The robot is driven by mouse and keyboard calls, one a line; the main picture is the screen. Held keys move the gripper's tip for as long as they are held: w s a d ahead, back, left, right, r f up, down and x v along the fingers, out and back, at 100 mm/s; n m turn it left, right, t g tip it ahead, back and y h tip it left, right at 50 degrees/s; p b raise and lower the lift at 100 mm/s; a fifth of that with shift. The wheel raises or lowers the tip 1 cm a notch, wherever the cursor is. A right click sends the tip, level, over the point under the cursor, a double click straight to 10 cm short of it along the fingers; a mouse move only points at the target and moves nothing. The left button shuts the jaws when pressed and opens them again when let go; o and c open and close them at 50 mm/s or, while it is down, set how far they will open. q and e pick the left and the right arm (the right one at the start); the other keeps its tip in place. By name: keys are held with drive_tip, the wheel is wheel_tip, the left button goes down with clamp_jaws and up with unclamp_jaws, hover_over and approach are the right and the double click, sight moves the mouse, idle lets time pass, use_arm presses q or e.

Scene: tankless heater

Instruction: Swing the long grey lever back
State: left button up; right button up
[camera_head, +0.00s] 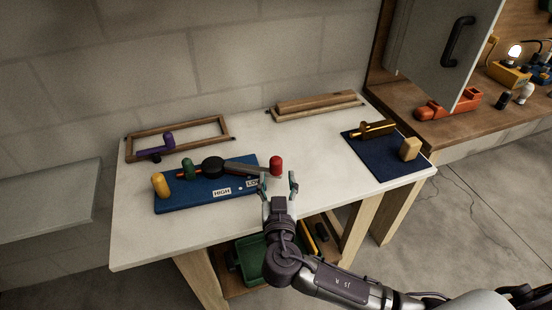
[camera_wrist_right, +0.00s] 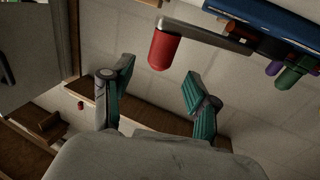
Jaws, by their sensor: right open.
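The long grey lever (camera_head: 245,168) lies over a blue board (camera_head: 180,199) and runs from a black round pivot (camera_head: 213,167) to a red knob (camera_head: 276,165) at its right end. White labels reading HIGH and LOW sit on the board's front part; the LOW label is partly covered. My right gripper (camera_head: 279,182) is open and empty, just in front of the red knob. In the right wrist view the red knob (camera_wrist_right: 163,48) is just beyond the spread fingertips (camera_wrist_right: 160,72), and the lever (camera_wrist_right: 205,33) runs off to the right. My left gripper is not seen.
Yellow (camera_head: 161,185) and green (camera_head: 187,168) posts stand on the board's left part. A wooden frame with a purple handle (camera_head: 156,149) is behind. A navy mat (camera_head: 380,160) with brass and tan pieces lies at right. The tabletop (camera_head: 320,150) between is clear.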

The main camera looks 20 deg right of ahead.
sight(276, 167)
drive_tip(key=p+x, duration=0.1)
drive_tip(key=x, duration=0.5)
drive_tip(key=shift+w, duration=0.15)
drive_tip(key=shift+c, duration=0.2)
clamp_jaws()
